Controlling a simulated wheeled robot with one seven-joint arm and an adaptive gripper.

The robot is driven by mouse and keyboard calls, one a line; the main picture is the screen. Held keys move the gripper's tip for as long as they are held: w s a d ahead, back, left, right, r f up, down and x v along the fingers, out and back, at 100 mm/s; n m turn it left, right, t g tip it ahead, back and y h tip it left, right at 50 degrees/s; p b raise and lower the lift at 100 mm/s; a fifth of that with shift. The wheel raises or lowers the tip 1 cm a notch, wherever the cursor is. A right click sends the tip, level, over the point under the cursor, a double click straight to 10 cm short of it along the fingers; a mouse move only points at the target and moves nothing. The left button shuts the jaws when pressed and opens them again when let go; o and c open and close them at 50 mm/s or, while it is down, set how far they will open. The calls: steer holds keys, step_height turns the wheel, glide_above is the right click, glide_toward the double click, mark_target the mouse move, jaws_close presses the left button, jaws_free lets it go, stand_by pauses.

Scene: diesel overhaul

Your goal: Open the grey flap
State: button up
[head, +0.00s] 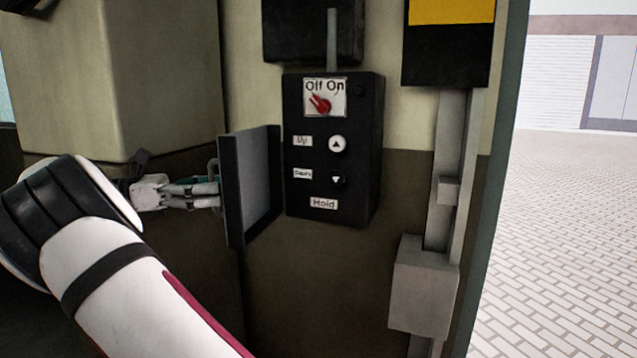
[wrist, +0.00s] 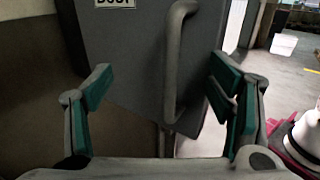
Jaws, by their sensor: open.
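The grey flap (head: 256,185) stands swung open at the left side of a black control box (head: 365,150), with its inner face showing in the head view. In the wrist view the flap's outer face (wrist: 135,70) carries a grey bar handle (wrist: 172,75) and a white label cut off at the top. My gripper (head: 214,192) is at the flap's outer side, beside the handle. In the wrist view my gripper (wrist: 161,72) is open, with teal finger pads on either side of the handle and apart from it.
The uncovered box front shows a red Off/On switch (head: 320,103), an up button (head: 338,144), a down button (head: 338,180) and a Hold label (head: 323,203). A grey conduit box (head: 425,285) is at the right. Paved floor (head: 560,240) lies open beyond it.

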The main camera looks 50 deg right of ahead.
steer(key=b+v, duration=0.1)
steer(key=v, duration=0.6)
steer(key=shift+b, duration=0.3)
steer(key=shift+s+f, duration=0.1)
